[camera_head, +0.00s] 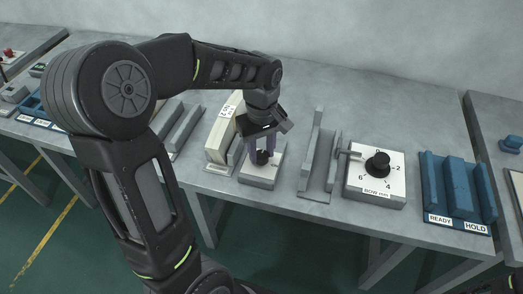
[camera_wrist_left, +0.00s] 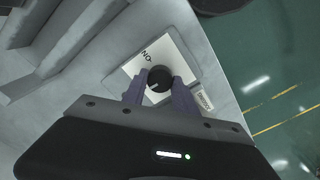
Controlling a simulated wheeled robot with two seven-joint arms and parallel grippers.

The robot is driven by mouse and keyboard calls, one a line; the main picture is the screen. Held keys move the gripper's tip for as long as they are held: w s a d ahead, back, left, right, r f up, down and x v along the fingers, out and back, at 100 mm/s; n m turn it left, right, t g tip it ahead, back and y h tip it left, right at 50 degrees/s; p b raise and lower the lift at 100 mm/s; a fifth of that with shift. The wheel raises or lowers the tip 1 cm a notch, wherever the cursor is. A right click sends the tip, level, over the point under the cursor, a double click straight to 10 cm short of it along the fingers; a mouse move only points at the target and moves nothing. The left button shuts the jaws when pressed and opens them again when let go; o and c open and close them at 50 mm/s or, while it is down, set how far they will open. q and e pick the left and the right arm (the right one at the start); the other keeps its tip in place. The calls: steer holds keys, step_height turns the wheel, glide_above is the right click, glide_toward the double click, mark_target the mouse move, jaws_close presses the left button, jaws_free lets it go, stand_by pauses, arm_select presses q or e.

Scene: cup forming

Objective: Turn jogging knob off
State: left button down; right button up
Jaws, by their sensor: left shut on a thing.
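The jogging knob (camera_wrist_left: 159,78) is a round black knob on a white plate, mounted on a small grey box (camera_head: 258,177) near the table's front edge. In the left wrist view the plate (camera_wrist_left: 143,63) shows the marking "NO" by the knob, and a label (camera_wrist_left: 206,99) at the box's edge appears to read "JOGGING". My left gripper (camera_head: 262,154) comes down from above with its purple fingers on either side of the knob, shut on it. In the left wrist view the fingers (camera_wrist_left: 158,90) flank the knob. My right gripper is not seen.
A cream block (camera_head: 221,132) with a label stands just left of the knob box. A grey rack (camera_head: 320,165) and the "BOW mm" dial box (camera_head: 376,178) stand to the right. Further right is a blue READY/HOLD tray (camera_head: 457,190).

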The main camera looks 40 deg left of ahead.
mark_target(261, 154)
arm_select(q)
steer(key=shift+n, duration=0.4)
steer(key=c, duration=1)
jaws_free()
steer(key=shift+o, duration=0.2)
steer(key=shift+r, duration=0.1)
step_height(261, 154, up, 8)
steer(key=shift+f, duration=0.2)
